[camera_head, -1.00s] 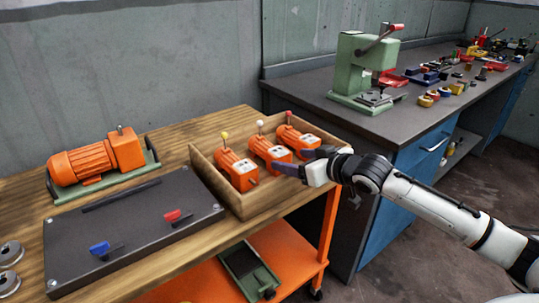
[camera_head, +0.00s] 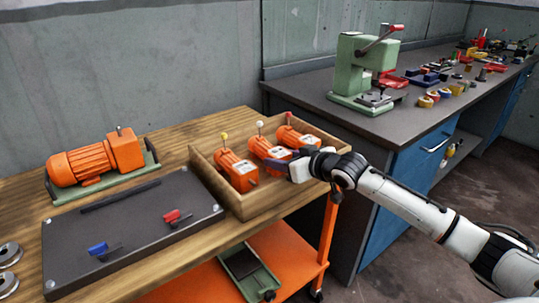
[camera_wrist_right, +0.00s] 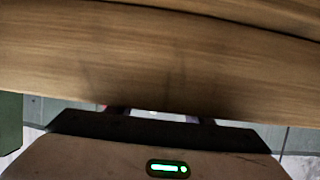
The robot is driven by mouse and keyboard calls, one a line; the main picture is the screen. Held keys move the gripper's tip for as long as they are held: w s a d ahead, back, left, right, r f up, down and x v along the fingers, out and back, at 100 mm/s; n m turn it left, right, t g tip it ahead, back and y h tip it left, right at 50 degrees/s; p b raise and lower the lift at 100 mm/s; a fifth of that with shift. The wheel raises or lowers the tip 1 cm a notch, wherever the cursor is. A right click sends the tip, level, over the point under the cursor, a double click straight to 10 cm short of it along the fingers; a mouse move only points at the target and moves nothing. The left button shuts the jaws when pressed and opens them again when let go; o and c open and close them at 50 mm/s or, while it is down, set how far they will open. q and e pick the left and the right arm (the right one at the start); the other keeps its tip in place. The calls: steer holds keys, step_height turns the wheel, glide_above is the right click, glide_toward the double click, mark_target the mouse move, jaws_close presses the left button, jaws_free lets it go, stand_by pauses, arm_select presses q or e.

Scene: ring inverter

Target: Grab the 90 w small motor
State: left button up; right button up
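Three small orange motors stand in a row in a wooden box on the table: one with a yellow knob (camera_head: 237,172), one with a white knob (camera_head: 266,148) and one with a red knob (camera_head: 290,137). Their labels are too small to read, so I cannot tell which is 90 W. My right gripper (camera_head: 290,160) is at the box's right side, by the white-knob and red-knob motors. Its dark fingers look spread and seem empty. In the right wrist view, the fingertips (camera_wrist_right: 163,116) are mostly hidden behind the gripper body. My left gripper is not in view.
The wooden box (camera_head: 237,203) has raised walls; its wood fills the upper right wrist view closely. A large orange motor (camera_head: 95,160) on a green base and a dark panel (camera_head: 130,228) with blue and red levers lie left. A green press (camera_head: 358,70) stands on the workbench behind.

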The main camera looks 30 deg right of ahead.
jaws_close()
steer(key=shift+w+r, duration=0.1)
steer(key=shift+r, duration=0.3)
